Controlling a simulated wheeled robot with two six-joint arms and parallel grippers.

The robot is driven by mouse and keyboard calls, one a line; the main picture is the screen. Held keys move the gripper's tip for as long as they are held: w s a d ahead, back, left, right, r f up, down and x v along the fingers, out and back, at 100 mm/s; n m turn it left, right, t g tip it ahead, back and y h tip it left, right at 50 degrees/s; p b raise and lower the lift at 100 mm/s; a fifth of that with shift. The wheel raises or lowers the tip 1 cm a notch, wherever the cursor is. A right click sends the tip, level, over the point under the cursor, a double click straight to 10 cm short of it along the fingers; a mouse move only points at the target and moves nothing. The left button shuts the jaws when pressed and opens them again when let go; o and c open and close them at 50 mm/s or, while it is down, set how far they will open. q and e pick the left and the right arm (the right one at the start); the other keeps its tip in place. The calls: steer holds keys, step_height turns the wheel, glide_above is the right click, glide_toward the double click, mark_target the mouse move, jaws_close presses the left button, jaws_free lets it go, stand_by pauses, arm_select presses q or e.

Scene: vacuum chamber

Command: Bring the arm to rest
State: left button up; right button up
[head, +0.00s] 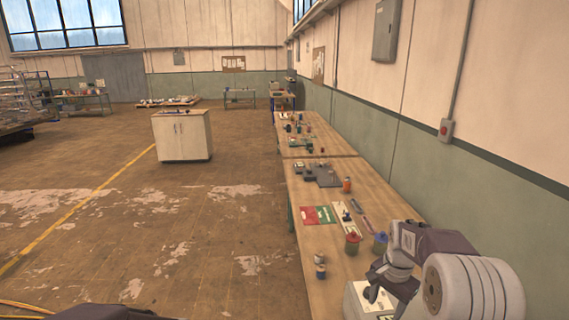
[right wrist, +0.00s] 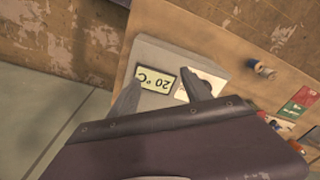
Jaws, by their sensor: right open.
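My right arm reaches in from the lower right of the head view, over the near end of the long workbench (head: 320,262). My right gripper (right wrist: 165,98) shows in the right wrist view with its two fingers apart and nothing between them. The box (head: 358,303) also shows at the bottom of the head view, partly hidden by my arm. I cannot tell whether the fingers touch it. My left gripper is not in view.
Small jars (head: 320,264), a red-topped container (head: 352,243), a blue container (head: 380,243) and red and green cards (head: 318,215) lie on the bench near my right arm. A wall (head: 480,190) runs along its right side. Open floor (head: 200,240) lies left, with a white cabinet (head: 182,137) farther off.

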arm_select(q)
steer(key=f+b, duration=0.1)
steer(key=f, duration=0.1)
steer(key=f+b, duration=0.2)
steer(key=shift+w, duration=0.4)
arm_select(e)
steer(key=s+a+f+n, duration=0.4)
steer(key=s+n, duration=0.1)
steer(key=s, duration=0.4)
steer(key=s+a+f+n, duration=0.4)
steer(key=s+a+n, duration=0.1)
steer(key=s, duration=0.4)
steer(key=shift+f, duration=0.15)
